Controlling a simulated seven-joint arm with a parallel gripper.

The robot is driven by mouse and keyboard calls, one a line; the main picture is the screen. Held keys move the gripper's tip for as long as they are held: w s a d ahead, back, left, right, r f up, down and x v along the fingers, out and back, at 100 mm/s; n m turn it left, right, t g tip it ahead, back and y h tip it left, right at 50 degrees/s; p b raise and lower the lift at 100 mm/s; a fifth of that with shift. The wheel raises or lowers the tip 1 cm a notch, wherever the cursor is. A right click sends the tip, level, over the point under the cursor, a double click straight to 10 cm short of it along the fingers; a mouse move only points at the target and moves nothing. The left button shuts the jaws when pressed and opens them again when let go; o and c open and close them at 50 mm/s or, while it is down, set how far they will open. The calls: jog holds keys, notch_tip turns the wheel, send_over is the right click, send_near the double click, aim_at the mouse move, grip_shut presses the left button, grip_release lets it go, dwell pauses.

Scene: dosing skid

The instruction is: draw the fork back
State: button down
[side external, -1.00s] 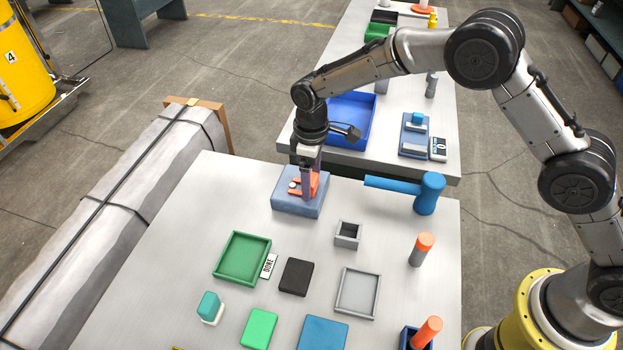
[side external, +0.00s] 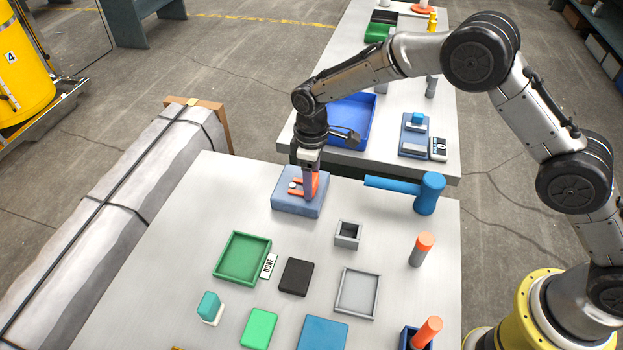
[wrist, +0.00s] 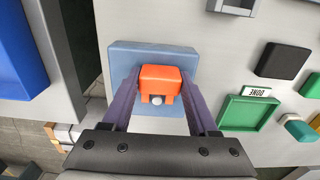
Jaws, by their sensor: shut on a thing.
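The orange fork (wrist: 160,76) lies on a blue-grey block (wrist: 120,60), which also shows in the side view (side external: 290,205). Its two prongs sit either side of a pale round pin (wrist: 158,100); in the side view the fork (side external: 317,181) is partly covered by a finger. My gripper (wrist: 160,86), with purple fingers, is shut on the body of the fork, one finger on each side. In the side view my gripper (side external: 311,192) reaches down from above onto the block. How deep the pin sits in the slot is hard to tell.
A small grey open box (side external: 347,235), a green tray (side external: 219,270) and a black block (side external: 296,277) stand nearer the front. The table left of the block is bare.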

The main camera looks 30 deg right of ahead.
jog(key=shift+s, duration=0.1)
jog(key=shift+s+d, duration=1.15)
jog(key=shift+d, duration=0.05)
jog(key=shift+c, duration=0.8)
grip_release()
jog(key=shift+r, duration=0.15)
jog(key=shift+r, duration=0.4)
notch_tip(320, 180, up, 13)
